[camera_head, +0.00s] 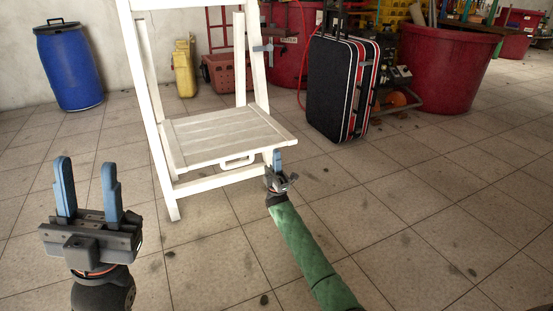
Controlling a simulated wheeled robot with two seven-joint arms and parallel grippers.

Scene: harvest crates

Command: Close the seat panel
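A white wooden chair-like frame (147,90) stands at the centre left. Its slatted seat panel (222,133) lies about flat, low between the legs. A white loop handle (238,161) is at the panel's front edge. My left gripper (88,192) is open and empty, with two blue fingers pointing up, in front of the frame and to its left. My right gripper (278,160) is at the front right corner of the panel, right of the handle. Its fingers overlap in this view, so its opening is hidden. I cannot tell whether it touches the panel.
A blue barrel (70,66) stands at the back left, with a yellow container (185,68) right of it. A black suitcase (338,88) stands right of the frame. A large red tub (443,70) is behind it to the right. The tiled floor in front is clear.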

